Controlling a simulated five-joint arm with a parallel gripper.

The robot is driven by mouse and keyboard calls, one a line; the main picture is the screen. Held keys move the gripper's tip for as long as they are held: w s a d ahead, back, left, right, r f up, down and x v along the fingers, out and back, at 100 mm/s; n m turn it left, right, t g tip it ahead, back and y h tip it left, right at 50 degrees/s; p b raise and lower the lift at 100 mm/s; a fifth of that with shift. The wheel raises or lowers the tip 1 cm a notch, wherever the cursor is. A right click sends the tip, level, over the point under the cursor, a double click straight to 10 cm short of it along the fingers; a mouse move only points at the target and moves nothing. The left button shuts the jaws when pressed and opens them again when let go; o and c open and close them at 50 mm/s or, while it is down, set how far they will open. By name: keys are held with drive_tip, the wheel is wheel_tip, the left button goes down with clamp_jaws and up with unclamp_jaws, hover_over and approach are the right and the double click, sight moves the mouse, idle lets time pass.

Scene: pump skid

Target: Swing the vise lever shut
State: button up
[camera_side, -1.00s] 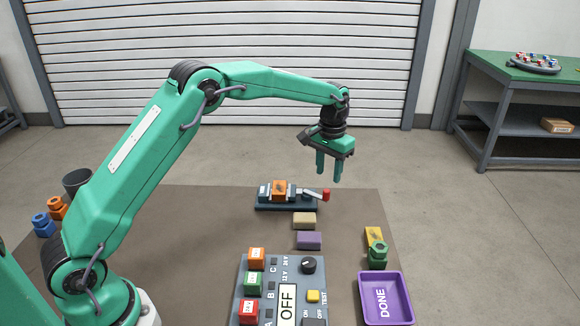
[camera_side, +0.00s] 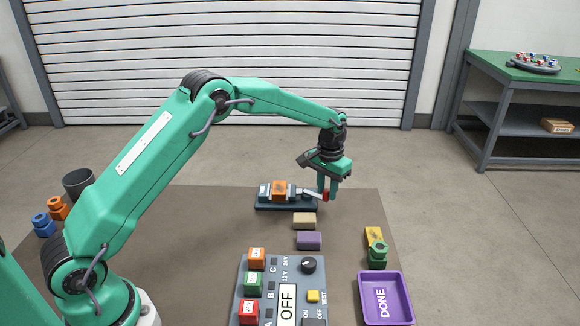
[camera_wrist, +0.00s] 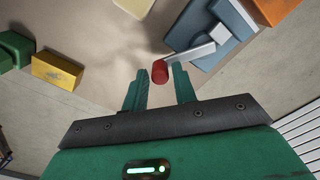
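The vise (camera_side: 285,206) is a dark blue-grey base near the far edge of the mat, with an orange block (camera_side: 279,189) in its jaws. Its pale lever (camera_wrist: 190,54) sticks out to the right in the side view and ends in a red knob (camera_wrist: 160,71). My gripper (camera_side: 329,192) is low at the vise's right end, pointing down. In the wrist view my gripper (camera_wrist: 158,80) is open, with the red knob between its fingertips or just beyond them. A gap shows on the left finger's side; I cannot tell if the right finger touches the knob or lever.
A tan block (camera_side: 304,221) and a purple block (camera_side: 309,241) lie in front of the vise. A control panel (camera_side: 243,290) and a purple DONE tray (camera_side: 408,303) stand nearer. The mat's left-middle is clear.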

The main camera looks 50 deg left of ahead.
clamp_jaws()
drive_tip(key=shift+w, duration=0.1)
drive_tip(key=shift+w+a+n, duration=0.2)
drive_tip(key=shift+w+n, duration=0.35)
drive_tip(key=shift+n, duration=0.65)
drive_tip(key=n, duration=0.1)
drive_tip(key=w+a+n, duration=0.1)
drive_tip(key=n, duration=0.1)
drive_tip(key=shift+w, duration=0.3)
drive_tip(key=n, duration=0.2)
drive_tip(key=w+a+n, duration=0.1)
drive_tip(key=n, duration=0.1)
drive_tip(key=shift+w+a, duration=0.1)
drive_tip(key=shift+a, duration=0.2)
drive_tip(key=shift+w+a+n, duration=0.2)
drive_tip(key=shift+a+n, duration=0.3)
drive_tip(key=shift+n, duration=0.5)
drive_tip(key=shift+w+a+n, duration=0.2)
drive_tip(key=shift+a+n, duration=0.3)
drive_tip(key=shift+n, duration=0.5)
drive_tip(key=shift+r, duration=0.1)
drive_tip(key=shift+o, duration=2)
unclamp_jaws()
